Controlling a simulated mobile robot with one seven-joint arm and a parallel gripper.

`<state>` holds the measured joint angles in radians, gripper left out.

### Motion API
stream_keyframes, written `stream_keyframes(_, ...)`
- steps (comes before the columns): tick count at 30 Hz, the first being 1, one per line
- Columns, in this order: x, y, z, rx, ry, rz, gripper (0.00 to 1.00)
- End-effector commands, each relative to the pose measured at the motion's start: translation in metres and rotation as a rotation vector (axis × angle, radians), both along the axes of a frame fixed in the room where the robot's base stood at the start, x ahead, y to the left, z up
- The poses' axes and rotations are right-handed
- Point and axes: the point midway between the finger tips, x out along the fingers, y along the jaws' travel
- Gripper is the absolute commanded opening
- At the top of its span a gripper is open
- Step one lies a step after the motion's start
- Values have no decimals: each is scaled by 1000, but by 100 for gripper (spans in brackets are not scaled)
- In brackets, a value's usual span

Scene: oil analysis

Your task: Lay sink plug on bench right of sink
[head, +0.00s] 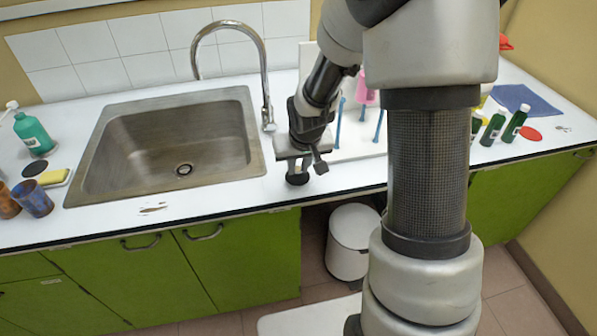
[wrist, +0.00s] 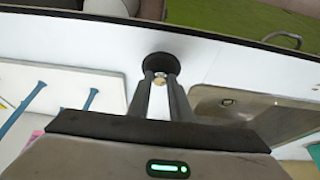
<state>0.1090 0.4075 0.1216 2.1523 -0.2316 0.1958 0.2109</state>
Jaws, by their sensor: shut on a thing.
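My gripper (head: 298,165) points down over the white bench (head: 225,197), just right of the sink (head: 185,108) and near the bench's front edge. In the wrist view its two fingers (wrist: 160,80) are shut on the black round sink plug (wrist: 160,63), gripping it by the small stem at its middle. The plug also shows in the head view as a dark disc (head: 298,179) below the fingers. It is at or just above the bench; I cannot tell whether it touches. The sink basin looks empty, with its drain (head: 184,169) uncovered.
A white board (head: 350,147) with blue pegs lies right of my gripper. The faucet (head: 266,110) stands behind. A dark disc (head: 33,169), yellow sponge (head: 54,178) and green bottle (head: 33,133) are left of the sink. Small green bottles (head: 494,128) stand at the far right.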

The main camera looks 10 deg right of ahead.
Motion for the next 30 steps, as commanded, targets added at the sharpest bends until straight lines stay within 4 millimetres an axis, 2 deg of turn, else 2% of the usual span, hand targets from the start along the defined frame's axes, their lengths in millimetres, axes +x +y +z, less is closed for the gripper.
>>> stream_keyframes(1,-1,1,-11,0,4,0,0)
stream_keyframes(3,-1,0,-19,0,4,0,0)
stream_keyframes(14,0,0,-23,0,0,-1,0)
stream_keyframes(15,0,0,-23,0,0,-1,20)
stream_keyframes(18,0,0,-22,0,0,-1,37)
stream_keyframes(26,0,0,-22,0,0,-1,37)
stream_keyframes(30,-1,0,-14,0,-1,-1,37)
